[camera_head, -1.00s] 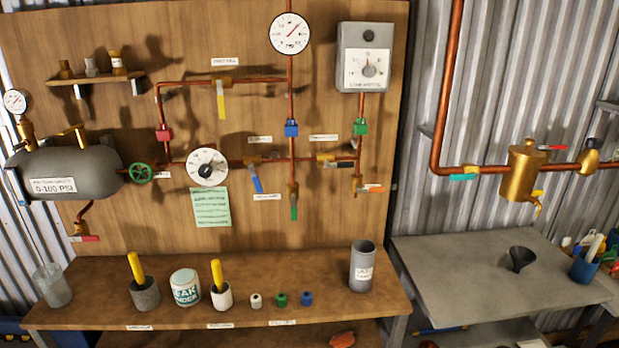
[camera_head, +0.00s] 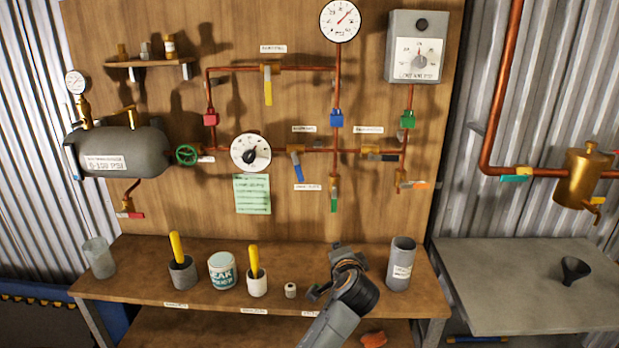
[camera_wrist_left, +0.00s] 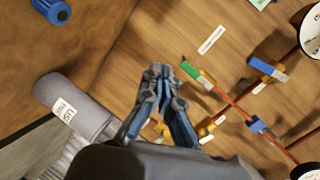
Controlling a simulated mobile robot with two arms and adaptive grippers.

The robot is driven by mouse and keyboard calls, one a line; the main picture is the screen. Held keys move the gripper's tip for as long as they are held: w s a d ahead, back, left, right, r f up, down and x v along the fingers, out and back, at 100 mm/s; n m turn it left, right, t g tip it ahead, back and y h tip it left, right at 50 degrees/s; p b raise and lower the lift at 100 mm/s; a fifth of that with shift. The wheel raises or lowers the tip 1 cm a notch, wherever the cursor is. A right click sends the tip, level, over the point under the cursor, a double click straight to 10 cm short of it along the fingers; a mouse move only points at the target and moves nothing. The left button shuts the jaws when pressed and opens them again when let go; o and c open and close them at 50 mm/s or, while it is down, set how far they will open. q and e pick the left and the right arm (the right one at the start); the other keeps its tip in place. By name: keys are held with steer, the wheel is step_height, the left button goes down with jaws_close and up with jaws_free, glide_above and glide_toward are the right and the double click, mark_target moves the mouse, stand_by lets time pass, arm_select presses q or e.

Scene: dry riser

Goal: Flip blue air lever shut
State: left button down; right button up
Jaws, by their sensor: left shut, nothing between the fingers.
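The blue lever (camera_head: 298,173) hangs down and slightly to the right from its brass valve on the copper pipe, left of the green lever (camera_head: 333,203). It also shows at the upper right of the left wrist view (camera_wrist_left: 264,67). My left gripper (camera_head: 345,258) is above the wooden bench, below the pipework and apart from the blue lever. In the left wrist view its fingertips (camera_wrist_left: 161,72) are together with nothing between them, and the green lever (camera_wrist_left: 197,74) is closer to them than the blue one. My right gripper is out of view.
A grey cup (camera_head: 400,263) stands on the bench (camera_head: 140,272) just right of my left gripper. A green note (camera_head: 252,194) hangs left of the blue lever. The grey table (camera_head: 510,290) is at right.

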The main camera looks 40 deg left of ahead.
mark_target(298, 167)
arm_select(q)
step_height(298, 167, up, 16)
steer(key=w+a+t+y, duration=0.1)
steer(key=w+a+y, duration=0.1)
steer(key=a+y, duration=0.15)
steer(key=w+a+f+p, duration=0.2)
steer(key=w+a+p, duration=0.2)
steer(key=a, duration=0.5)
steer(key=shift+w+a+n+p, duration=0.3)
steer(key=shift+w+p, duration=0.1)
steer(key=m, duration=0.1)
steer(key=a+f+m, duration=0.1)
steer(key=m, duration=0.1)
steer(key=shift+s+a+y+b, duration=0.1)
steer(key=shift+s+y+b, duration=0.2)
steer(key=shift+s+y, duration=0.05)
